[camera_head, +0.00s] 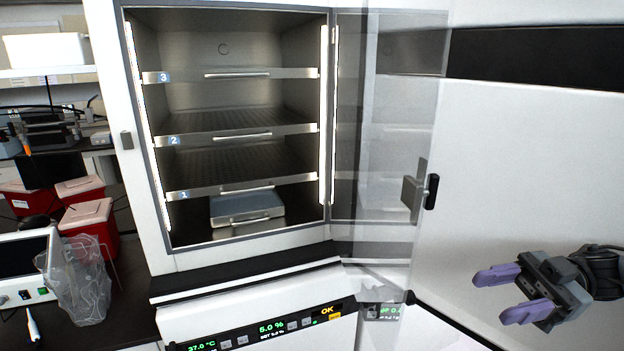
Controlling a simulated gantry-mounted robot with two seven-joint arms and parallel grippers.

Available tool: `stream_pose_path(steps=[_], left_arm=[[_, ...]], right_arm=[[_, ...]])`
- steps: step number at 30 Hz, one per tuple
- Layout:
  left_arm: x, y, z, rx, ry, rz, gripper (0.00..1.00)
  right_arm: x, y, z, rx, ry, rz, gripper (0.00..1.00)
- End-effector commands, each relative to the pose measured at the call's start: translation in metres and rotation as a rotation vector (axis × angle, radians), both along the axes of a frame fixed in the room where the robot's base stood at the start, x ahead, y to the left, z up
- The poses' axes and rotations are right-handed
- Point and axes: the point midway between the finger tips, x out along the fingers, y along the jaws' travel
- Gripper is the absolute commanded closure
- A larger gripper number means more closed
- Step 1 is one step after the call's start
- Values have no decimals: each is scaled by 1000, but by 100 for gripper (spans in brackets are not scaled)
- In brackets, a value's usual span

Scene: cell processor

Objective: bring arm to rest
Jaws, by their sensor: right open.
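My right gripper (508,295) is at the lower right of the head view. Its two purple fingers point left and are spread apart, with nothing between them. It is in front of the white panel (540,170) on the right and away from the incubator. My left gripper is not in the view.
The incubator (140,190) has several numbered shelves and a grey box (246,206) at the bottom. Its clear inner door (385,130) stands open to the right. A display panel (270,328) is below. Red bins (90,212) and a plastic bag (78,285) are at left.

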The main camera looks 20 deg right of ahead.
Motion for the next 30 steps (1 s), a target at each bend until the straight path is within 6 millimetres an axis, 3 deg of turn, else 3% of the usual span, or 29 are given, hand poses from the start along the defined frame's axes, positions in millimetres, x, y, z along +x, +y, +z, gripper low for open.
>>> stream_pose_path(steps=[1, 5, 10, 15, 18, 22, 26, 30], left_arm=[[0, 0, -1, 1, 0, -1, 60], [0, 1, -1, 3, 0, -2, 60], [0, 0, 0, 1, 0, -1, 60], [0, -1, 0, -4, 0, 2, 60], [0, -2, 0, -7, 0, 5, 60], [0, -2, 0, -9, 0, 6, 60], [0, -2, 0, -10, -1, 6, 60], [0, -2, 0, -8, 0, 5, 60]], right_arm=[[3, 5, -28, 37, 61, 16, 48], [-2, 37, -103, 139, 204, 85, 48], [-15, 110, -206, 239, 313, 51, 48], [-20, 195, -291, 233, 340, -205, 48], [-18, 225, -321, 186, 354, -400, 48], [-13, 242, -348, 93, 405, -653, 48], [-15, 237, -370, -35, 497, -885, 48], [-28, 219, -389, -205, 635, -1084, 48]])
